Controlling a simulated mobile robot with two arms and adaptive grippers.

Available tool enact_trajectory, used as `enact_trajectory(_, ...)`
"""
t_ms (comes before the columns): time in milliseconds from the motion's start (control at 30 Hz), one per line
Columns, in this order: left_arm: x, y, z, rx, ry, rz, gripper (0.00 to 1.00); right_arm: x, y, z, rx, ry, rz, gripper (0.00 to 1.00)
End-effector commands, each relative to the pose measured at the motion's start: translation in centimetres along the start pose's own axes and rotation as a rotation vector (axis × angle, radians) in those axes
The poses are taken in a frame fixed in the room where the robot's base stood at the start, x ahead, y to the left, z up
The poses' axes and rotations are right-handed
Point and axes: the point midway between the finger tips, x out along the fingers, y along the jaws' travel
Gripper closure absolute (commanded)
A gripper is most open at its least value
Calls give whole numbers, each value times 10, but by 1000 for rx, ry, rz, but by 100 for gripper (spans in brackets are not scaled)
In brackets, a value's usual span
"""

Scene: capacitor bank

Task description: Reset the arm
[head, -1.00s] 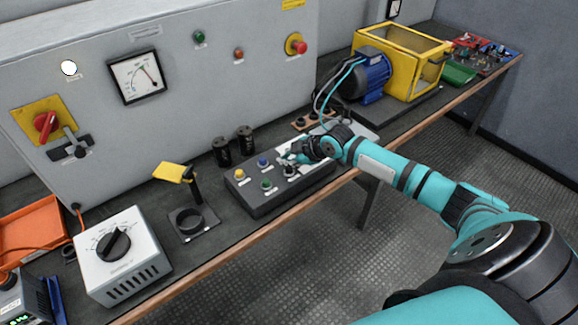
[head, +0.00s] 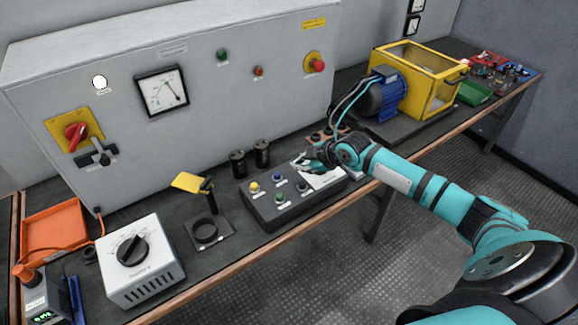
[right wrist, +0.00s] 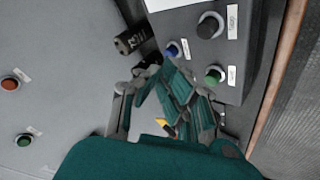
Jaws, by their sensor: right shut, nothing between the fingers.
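My right arm reaches in from the right in the head view. Its gripper (head: 308,163) is shut and empty above the right back part of a dark control box (head: 262,213). The box carries a yellow button (head: 254,188), a blue button (head: 279,179), a green button (head: 280,197) and a black knob (head: 302,186). In the right wrist view the shut fingers (right wrist: 172,70) appear beside the blue button (right wrist: 173,49) and green button (right wrist: 213,76), apart from the black knob (right wrist: 209,26). The yellow button (right wrist: 164,126) shows partly behind the finger links. My left gripper is not in view.
A grey cabinet (head: 215,110) with a meter and red switch stands behind the bench. Two black cylinders (head: 238,163) stand behind the box. A yellow-handled lever (head: 190,182) and dial unit (head: 140,265) are left; a blue motor (head: 384,97) and yellow cage (head: 430,75) are right.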

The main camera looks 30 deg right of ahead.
Motion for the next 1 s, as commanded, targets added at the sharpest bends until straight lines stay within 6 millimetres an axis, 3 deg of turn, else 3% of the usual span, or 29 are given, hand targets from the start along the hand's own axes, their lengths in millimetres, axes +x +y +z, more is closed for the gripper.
enact_trajectory(167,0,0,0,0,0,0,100,0,0,0,0,0,0,100)
enact_trajectory(267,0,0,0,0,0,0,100,2,-11,-3,3,1,-15,100)
enact_trajectory(367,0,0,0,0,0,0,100,8,-48,-12,16,0,-66,100)
enact_trajectory(467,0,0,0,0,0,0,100,10,-111,-28,50,-9,-145,100)
enact_trajectory(500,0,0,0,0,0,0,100,8,-141,-35,74,-18,-178,100)
enact_trajectory(600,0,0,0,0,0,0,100,-10,-214,-51,164,-58,-244,100)
enact_trajectory(700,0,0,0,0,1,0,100,-38,-264,-58,284,-123,-263,100)
enact_trajectory(800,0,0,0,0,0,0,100,-64,-290,-56,391,-188,-254,100)
enact_trajectory(1000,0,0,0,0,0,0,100,-108,-318,-45,579,-308,-212,100)
